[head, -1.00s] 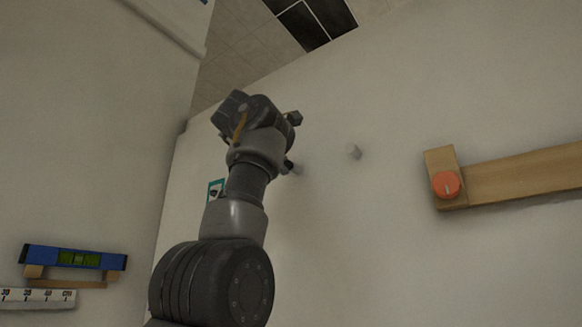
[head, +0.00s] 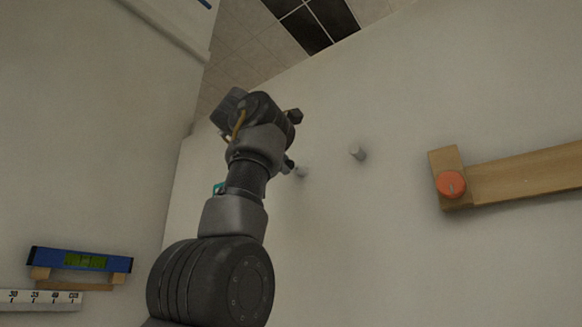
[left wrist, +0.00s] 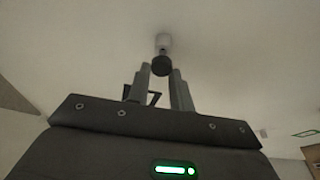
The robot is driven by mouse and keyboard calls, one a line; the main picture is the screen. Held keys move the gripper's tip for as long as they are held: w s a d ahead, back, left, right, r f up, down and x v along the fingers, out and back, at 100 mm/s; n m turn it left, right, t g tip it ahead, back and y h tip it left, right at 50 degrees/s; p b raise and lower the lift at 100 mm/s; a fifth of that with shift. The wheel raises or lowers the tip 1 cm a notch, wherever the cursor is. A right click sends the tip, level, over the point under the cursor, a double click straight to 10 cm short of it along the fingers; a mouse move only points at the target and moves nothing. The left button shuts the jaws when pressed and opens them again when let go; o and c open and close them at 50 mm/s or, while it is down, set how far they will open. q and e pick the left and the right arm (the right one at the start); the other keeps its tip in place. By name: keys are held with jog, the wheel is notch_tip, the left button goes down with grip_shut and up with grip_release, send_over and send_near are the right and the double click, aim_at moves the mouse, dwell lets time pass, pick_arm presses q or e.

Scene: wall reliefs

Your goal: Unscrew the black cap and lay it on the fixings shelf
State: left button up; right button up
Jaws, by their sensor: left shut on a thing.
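In the left wrist view the black cap (left wrist: 161,66) sits at the end of a pale stud (left wrist: 163,43) on the light wall. The fingers of my left gripper (left wrist: 160,73) are on either side of the cap and shut on it. In the head view my left arm (head: 258,150) reaches up the picture, and its own links hide the fingertips and the cap. No shelf that I can identify as the fixings shelf shows. My right gripper is not in view.
Two pale pegs, one beside my wrist (head: 302,172) and one to its right (head: 358,153), stick out of the wall. An orange knob (head: 451,184) is on a wooden bar at right. A blue level (head: 80,260) rests on wooden supports at lower left, above a white ruler (head: 40,298).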

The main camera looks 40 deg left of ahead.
pick_arm(q)
jog(key=shift+s+b, duration=0.7)
jog(key=shift+s, duration=0.75)
jog(key=shift+s, duration=0.2)
jog(key=shift+s+b, duration=0.45)
jog(key=shift+s, duration=0.5)
jog(key=shift+w+d, duration=0.1)
